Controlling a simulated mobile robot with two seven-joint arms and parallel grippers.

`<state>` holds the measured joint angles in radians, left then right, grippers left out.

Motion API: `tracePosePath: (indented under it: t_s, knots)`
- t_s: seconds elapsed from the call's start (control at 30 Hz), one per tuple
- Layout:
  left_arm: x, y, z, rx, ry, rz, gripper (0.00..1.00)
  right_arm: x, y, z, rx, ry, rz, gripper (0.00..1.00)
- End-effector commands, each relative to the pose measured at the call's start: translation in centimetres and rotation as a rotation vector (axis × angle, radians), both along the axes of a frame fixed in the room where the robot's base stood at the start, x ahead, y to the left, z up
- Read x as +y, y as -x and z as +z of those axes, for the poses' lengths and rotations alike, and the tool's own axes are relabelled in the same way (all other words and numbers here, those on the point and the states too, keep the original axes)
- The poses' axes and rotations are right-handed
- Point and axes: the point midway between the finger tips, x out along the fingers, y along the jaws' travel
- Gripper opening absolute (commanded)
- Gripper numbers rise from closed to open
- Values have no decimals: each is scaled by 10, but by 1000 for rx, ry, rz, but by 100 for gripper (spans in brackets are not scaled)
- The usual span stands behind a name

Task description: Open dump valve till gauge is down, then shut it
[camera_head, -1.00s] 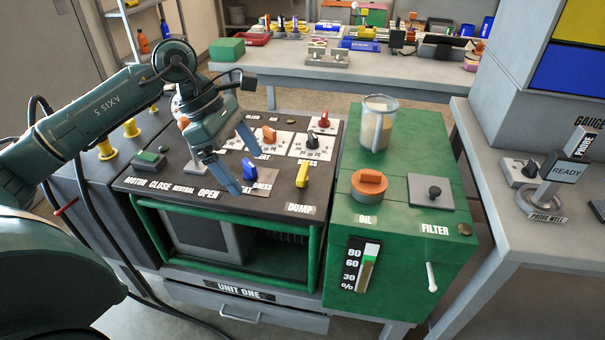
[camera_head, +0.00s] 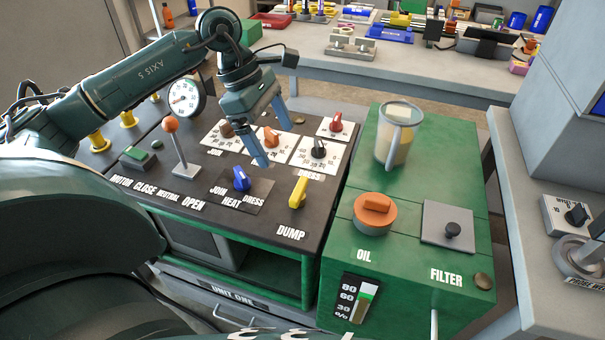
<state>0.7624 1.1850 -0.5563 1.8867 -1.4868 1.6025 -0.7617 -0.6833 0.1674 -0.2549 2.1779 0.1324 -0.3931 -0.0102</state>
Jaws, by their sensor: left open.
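The dump valve is a yellow knob (camera_head: 298,192) above the DUMP label at the panel's front right. Its handle points roughly front to back. The round white gauge (camera_head: 186,98) stands at the panel's back left, partly behind my arm; its reading is too small to tell. My left gripper (camera_head: 276,143) is open and empty above the panel, behind and a little left of the yellow knob, apart from it. Its fingers cover part of the dials behind. My right gripper is out of view.
A blue knob (camera_head: 240,179) sits left of the yellow one. An orange-topped lever (camera_head: 181,148) stands further left. On the green cabinet to the right are a clear jug (camera_head: 398,134), an orange oil cap (camera_head: 374,213) and a filter plate (camera_head: 447,224).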

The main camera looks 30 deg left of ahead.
Motion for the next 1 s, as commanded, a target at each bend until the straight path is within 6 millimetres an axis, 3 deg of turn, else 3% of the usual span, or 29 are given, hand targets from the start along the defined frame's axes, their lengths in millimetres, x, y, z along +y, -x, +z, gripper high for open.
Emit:
tracePosePath:
  t_s: [0.5, 0.7, 1.0]
  knots:
    - [-38, -8, -92, 2, 2, -1, 90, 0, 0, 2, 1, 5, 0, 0]
    - [-43, -10, -107, 1, 1, 0, 90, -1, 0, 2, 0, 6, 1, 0]
    - [-44, -10, -109, 0, 0, 0, 90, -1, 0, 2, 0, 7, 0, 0]
